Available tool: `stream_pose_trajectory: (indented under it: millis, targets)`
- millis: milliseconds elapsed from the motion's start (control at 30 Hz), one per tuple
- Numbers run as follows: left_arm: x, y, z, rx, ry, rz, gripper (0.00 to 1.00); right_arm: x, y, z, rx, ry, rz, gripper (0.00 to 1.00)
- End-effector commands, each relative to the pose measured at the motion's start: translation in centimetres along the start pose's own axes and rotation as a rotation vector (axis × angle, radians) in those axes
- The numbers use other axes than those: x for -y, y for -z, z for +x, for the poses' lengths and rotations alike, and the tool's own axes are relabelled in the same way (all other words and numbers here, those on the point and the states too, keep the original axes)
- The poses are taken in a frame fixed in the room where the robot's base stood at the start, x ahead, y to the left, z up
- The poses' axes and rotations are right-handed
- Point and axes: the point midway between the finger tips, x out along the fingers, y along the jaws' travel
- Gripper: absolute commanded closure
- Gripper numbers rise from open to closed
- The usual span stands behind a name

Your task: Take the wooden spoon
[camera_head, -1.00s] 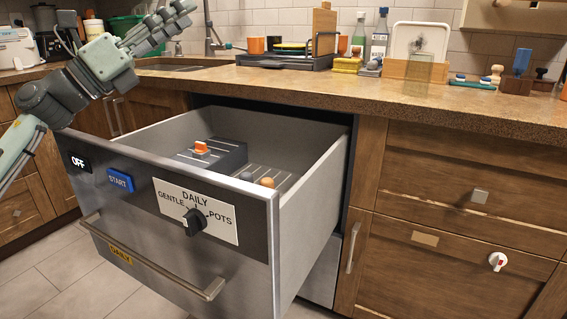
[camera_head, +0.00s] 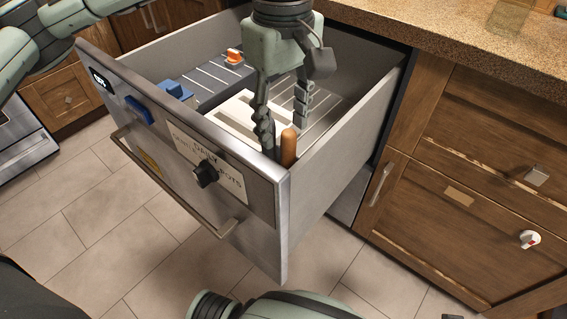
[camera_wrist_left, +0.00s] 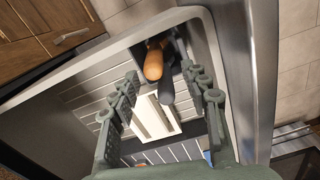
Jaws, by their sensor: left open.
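A wooden handle with a rounded orange-brown end, which looks like the wooden spoon (camera_head: 288,147), stands in the front right corner of the open drawer. It also shows in the left wrist view (camera_wrist_left: 153,65), beside a dark grey handle (camera_wrist_left: 166,88). The spoon's lower part is hidden. My left gripper (camera_head: 285,122) points down into the drawer, open. Its fingers are close to the handle in the head view; in the left wrist view the handle end lies between and beyond the two fingertips (camera_wrist_left: 160,76). I cannot tell whether they touch it.
The drawer's front panel (camera_head: 270,215) and right side wall (camera_head: 345,130) stand close to the gripper. Inside are a dark slotted block (camera_head: 205,85) with an orange knob (camera_head: 234,56) and a pale slotted piece (camera_head: 235,115). The counter (camera_head: 450,55) lies behind right.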

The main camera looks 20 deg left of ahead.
Motion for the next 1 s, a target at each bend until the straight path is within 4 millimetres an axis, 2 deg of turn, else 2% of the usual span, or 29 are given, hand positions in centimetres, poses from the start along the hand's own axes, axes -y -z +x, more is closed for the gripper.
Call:
stream_pose_trajectory:
  millis: [267, 533, 667, 867, 1000]
  targets:
    - [-0.1, 0.1, 2.9, -0.002, 0.005, 0.0, 0.54, 0.1, -0.1, 0.4, 0.002, 0.004, 0.0, 0.0]
    - [-0.7, 0.1, 6.8, -0.001, 0.005, -0.001, 0.54, 0.4, -0.7, 1.7, 0.008, 0.013, 0.002, 0.0]
    - [-0.7, 0.1, 7.6, -0.001, 0.003, -0.001, 0.54, 0.5, -0.7, 1.9, 0.008, 0.014, 0.003, 0.0]
    - [-0.7, 0.1, 7.6, -0.001, 0.003, -0.001, 0.54, 0.5, -0.7, 1.9, 0.007, 0.014, 0.003, 0.0]
    - [-0.7, 0.1, 7.6, -0.001, 0.003, -0.001, 0.71, 0.5, -0.7, 1.9, 0.007, 0.014, 0.003, 0.0]
